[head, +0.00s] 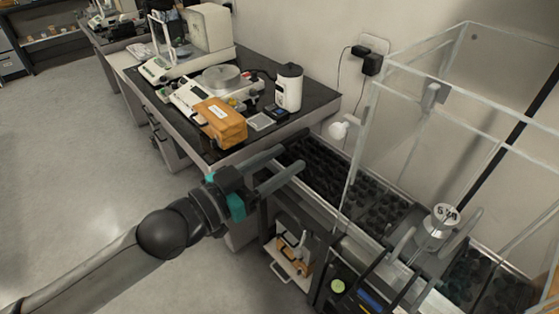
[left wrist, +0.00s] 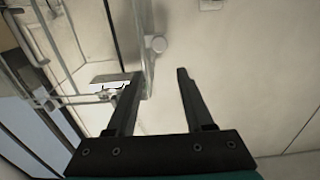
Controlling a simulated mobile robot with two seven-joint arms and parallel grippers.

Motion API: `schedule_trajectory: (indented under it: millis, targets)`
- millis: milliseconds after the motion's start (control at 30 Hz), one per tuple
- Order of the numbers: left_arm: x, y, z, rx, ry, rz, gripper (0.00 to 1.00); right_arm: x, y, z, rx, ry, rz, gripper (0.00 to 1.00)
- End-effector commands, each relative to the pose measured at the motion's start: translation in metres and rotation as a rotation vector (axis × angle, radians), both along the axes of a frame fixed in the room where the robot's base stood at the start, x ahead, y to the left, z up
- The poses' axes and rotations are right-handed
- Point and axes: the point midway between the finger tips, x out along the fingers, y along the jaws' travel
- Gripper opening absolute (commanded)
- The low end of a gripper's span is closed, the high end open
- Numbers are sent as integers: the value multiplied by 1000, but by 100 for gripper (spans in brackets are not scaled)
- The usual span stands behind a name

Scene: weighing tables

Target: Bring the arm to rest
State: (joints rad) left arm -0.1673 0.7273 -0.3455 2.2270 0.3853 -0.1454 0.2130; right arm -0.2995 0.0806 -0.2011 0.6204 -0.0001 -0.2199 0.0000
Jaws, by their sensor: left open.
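My left gripper (head: 291,156) reaches in from the lower left in the head view. Its two long grey fingers are apart with nothing between them. They are over the near edge of the tray of dark round pieces, left of the glass enclosure. In the left wrist view the open fingers (left wrist: 160,73) point towards a pale wall, with the enclosure's frame on the left. My right gripper does not show in either view.
The glass enclosure (head: 351,170) stands at the right, with a metal weight (head: 438,218) inside. A dark-topped table (head: 311,101) behind holds scales, an orange box (head: 220,123) and a white canister (head: 288,88). Grey floor (head: 85,185) at the left is clear.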

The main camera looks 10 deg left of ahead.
Motion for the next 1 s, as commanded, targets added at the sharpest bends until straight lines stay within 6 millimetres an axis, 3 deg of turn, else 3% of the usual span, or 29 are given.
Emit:
schedule_trajectory:
  millis: [500,633,767,867,1000]
  targets:
    - [0,1,-1,0,1,1,52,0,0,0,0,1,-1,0]
    - [7,9,-20,14,27,33,52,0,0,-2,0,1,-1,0]
    - [23,34,-78,62,107,122,52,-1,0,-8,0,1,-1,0]
    - [30,60,-142,116,200,209,52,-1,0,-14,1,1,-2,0]
    - [22,93,-235,195,344,311,52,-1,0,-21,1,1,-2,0]
